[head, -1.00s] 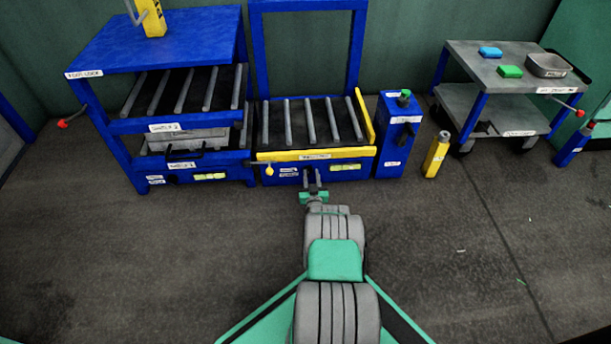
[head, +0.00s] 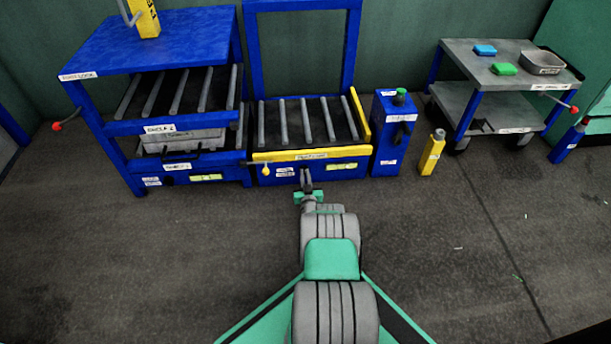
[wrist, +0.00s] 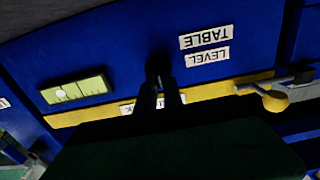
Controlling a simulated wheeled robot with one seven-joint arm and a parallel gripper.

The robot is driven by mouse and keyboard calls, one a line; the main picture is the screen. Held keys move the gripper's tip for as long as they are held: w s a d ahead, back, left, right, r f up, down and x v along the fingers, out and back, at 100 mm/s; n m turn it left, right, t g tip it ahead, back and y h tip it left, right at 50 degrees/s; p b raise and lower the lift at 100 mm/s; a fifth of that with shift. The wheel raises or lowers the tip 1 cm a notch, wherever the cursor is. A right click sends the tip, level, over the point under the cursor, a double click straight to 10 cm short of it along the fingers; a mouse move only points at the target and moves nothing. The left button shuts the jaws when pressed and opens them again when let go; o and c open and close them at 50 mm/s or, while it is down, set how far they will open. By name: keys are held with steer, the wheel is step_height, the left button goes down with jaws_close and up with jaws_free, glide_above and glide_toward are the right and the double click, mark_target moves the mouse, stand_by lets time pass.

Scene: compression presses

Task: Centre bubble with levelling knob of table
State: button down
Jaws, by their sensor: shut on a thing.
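The table (head: 330,172) is a blue frame with rollers and a yellow front bar. Its blue front face fills much of the wrist view, upside down, with TABLE and LEVEL labels (wrist: 206,47). A yellow-green bubble vial (wrist: 75,90) is on that face; it also shows in the head view (head: 343,167). A pale bubble (wrist: 61,94) appears left of the vial's middle in the wrist view. My gripper (wrist: 160,88) is shut on the dark levelling knob (wrist: 158,66), between vial and labels. The fingers hide part of the knob. In the head view my gripper (head: 306,180) meets the table front.
A yellow ball-ended lever (wrist: 275,100) is close by on the table front. A blue rack (head: 150,126) with its own vial (head: 206,177) stands left. A blue post (head: 388,150), yellow bottle (head: 432,153) and grey cart (head: 490,85) stand right. The floor in front is clear.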

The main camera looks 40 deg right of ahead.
steer(key=shift+n, duration=0.3)
steer(key=n, duration=1.2)
steer(key=f+n, duration=0.1)
steer(key=n, duration=0.6)
steer(key=shift+w+a, duration=0.3)
stand_by(0.4)
steer(key=c, duration=1.7)
jaws_free()
steer(key=shift+f, duration=0.1)
steer(key=shift+c, duration=0.2)
steer(key=shift+o, duration=1.3)
steer(key=shift+a, duration=0.1)
